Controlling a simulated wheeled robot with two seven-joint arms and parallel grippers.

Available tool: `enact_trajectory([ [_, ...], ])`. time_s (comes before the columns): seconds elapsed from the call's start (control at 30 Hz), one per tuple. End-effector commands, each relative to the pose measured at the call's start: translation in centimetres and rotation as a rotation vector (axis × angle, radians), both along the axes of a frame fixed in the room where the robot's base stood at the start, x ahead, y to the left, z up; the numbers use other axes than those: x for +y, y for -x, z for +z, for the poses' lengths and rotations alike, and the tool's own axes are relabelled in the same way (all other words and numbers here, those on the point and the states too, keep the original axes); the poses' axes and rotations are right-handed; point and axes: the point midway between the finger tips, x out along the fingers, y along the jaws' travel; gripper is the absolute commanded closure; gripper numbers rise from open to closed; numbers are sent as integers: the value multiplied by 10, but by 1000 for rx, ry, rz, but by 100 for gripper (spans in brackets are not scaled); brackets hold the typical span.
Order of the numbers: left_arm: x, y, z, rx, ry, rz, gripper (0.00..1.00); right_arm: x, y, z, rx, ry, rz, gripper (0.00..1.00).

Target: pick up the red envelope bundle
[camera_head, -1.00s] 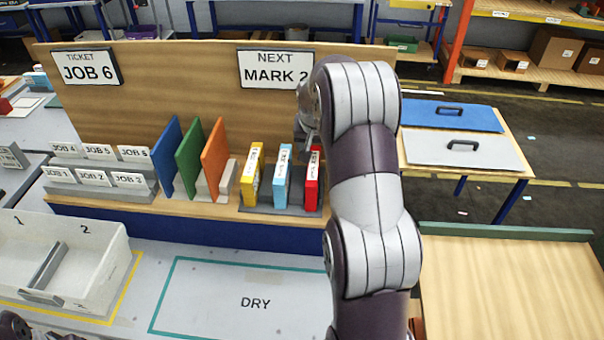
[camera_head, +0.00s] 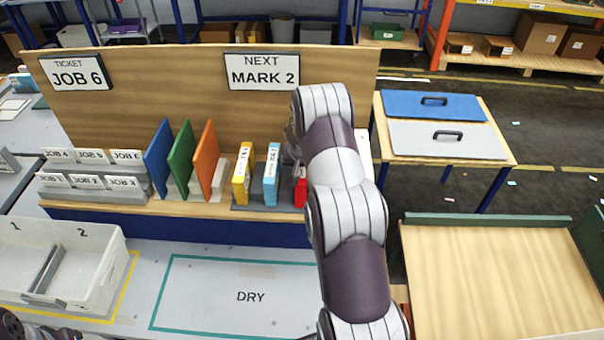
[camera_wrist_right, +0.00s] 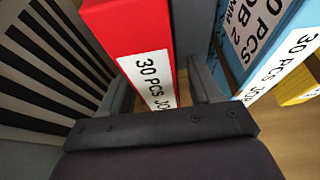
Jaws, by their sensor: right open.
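The red envelope bundle (camera_head: 300,192) stands at the right end of the rack, mostly hidden behind my right arm in the head view. In the right wrist view the red bundle (camera_wrist_right: 130,28) with its white "30 PCS" label stands upright between the two fingers of my right gripper (camera_wrist_right: 160,88). The gripper is open, one finger on each side of the bundle. Whether either finger touches it I cannot tell. My left gripper is out of view; only a dark part of my left arm shows at the lower left corner.
A blue bundle (camera_head: 271,175) and a yellow bundle (camera_head: 243,174) stand left of the red one; the blue is close beside the right finger. Orange (camera_head: 204,162), green and blue panels stand further left. The DRY area (camera_head: 200,300) in front is clear.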

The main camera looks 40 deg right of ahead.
Motion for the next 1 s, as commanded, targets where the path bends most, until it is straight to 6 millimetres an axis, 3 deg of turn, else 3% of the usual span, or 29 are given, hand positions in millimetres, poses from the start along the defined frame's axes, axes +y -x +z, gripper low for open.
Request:
enact_trajectory([
  [0.9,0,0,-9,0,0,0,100,0,0,-5,1,-1,0,36],
  [1.0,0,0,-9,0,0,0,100,0,0,-5,1,-1,0,69],
])
